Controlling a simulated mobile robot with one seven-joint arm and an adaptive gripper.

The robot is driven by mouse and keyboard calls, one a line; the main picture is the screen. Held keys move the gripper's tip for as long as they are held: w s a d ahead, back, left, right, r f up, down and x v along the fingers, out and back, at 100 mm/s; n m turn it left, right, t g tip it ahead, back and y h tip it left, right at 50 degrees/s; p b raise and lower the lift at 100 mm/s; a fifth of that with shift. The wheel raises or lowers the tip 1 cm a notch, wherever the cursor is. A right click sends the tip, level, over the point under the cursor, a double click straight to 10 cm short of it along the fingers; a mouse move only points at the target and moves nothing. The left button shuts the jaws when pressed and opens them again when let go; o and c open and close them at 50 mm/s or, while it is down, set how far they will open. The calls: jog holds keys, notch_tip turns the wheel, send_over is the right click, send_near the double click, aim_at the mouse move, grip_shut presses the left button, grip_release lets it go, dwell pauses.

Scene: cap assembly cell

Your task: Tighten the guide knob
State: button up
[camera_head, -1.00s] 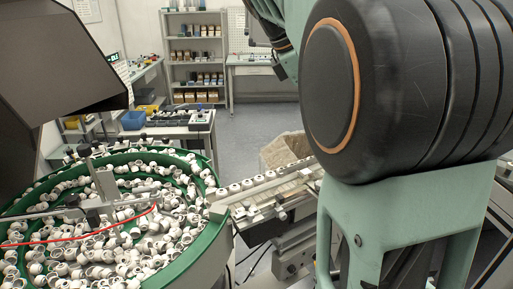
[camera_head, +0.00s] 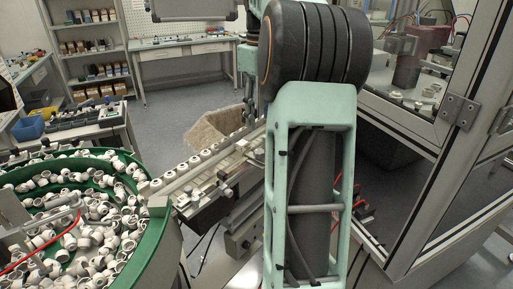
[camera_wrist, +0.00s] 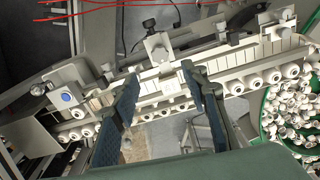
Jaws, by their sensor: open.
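The guide rail (camera_wrist: 215,62) runs across the wrist view with a row of white caps along it. A clamp block (camera_wrist: 158,47) stands at its middle, with a small dark knob (camera_wrist: 148,23) on its far side. Other small knobs sit along the rail, and I cannot tell for sure which is the guide knob. My gripper (camera_wrist: 160,72) is open, its two dark fingers spread over the rail with nothing between them. In the head view the guide rail (camera_head: 207,172) shows a dark-ended knob (camera_head: 228,192) on its near side; my arm hides the gripper there.
A green bowl feeder (camera_head: 158,228) full of white caps stands left of the rail; its rim (camera_wrist: 262,125) also shows at the right of the wrist view. A framed glass enclosure (camera_head: 440,165) stands at the right. A beige bin (camera_head: 207,130) is behind the rail.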

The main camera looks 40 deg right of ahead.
aim_at(259, 151)
notch_tip(259, 151, down, 10)
jog(key=shift+f, duration=0.2)
jog(key=shift+c, duration=0.2)
grip_shut()
jog(key=shift+m, duration=0.8)
jog(key=shift+o, duration=0.2)
grip_release()
notch_tip(259, 151, up, 12)
